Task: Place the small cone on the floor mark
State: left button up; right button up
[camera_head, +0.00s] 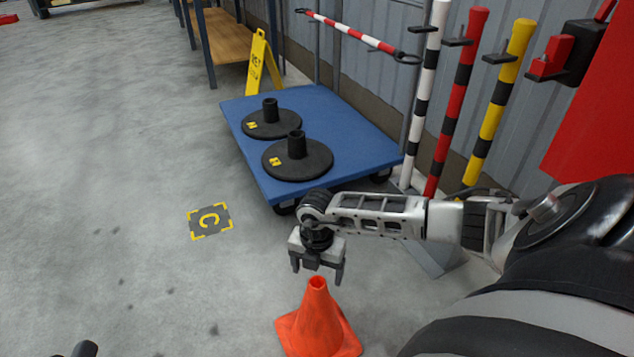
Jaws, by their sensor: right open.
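The small orange cone (317,322) stands upright on the concrete floor at the bottom centre. My right gripper (317,277) is open and empty, pointing down just above the cone's tip, with the fingers apart on either side; I cannot tell the exact height gap. The floor mark (210,221) is a grey square with yellow corner brackets and a yellow letter C, bare, to the left of and farther away than the cone. My left gripper does not show clearly; only a dark piece at the bottom left edge is visible.
A blue wheeled platform (352,128) holds two black round bases (297,160) behind my right arm. A yellow sign (258,62) stands behind it. Striped poles (498,100) lean at the right wall. The floor left of the mark is clear.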

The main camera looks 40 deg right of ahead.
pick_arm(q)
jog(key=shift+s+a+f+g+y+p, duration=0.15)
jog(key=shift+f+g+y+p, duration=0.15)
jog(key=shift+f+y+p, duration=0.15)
pick_arm(e)
jog(key=shift+r, duration=1.85)
